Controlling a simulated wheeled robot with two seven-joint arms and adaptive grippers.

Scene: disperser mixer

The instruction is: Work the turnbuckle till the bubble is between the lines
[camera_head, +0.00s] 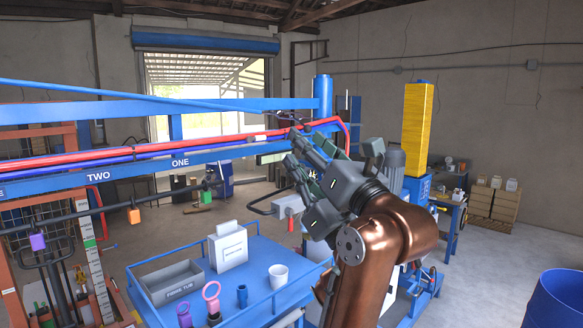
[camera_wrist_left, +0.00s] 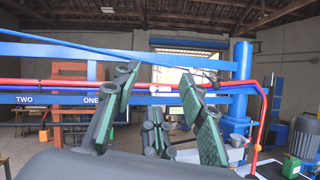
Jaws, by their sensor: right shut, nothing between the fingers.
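My left gripper (camera_wrist_left: 158,76) is open in the left wrist view, its two green-padded fingers wide apart with no object held between them. Beyond them, low in the gap, stands my right gripper (camera_wrist_left: 154,112), its narrow fingers together. In the head view, dark gripper parts (camera_head: 307,152) overlap at the end of a copper arm of mine. Which finger belongs to which gripper is hard to tell there. A sloping blue rod (camera_head: 130,95) ends near dark fittings above them; it also crosses the left wrist view (camera_wrist_left: 90,47). I cannot make out the turnbuckle, bubble or lines.
A blue beam marked ONE and TWO (camera_head: 135,171) runs beside red hoses toward a blue column (camera_head: 323,95). Below stands a blue cart (camera_head: 252,299) with a grey tub (camera_head: 172,281), white box (camera_head: 228,249) and cup (camera_head: 278,275). A blue drum (camera_head: 556,300) stands right; the floor before it is clear.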

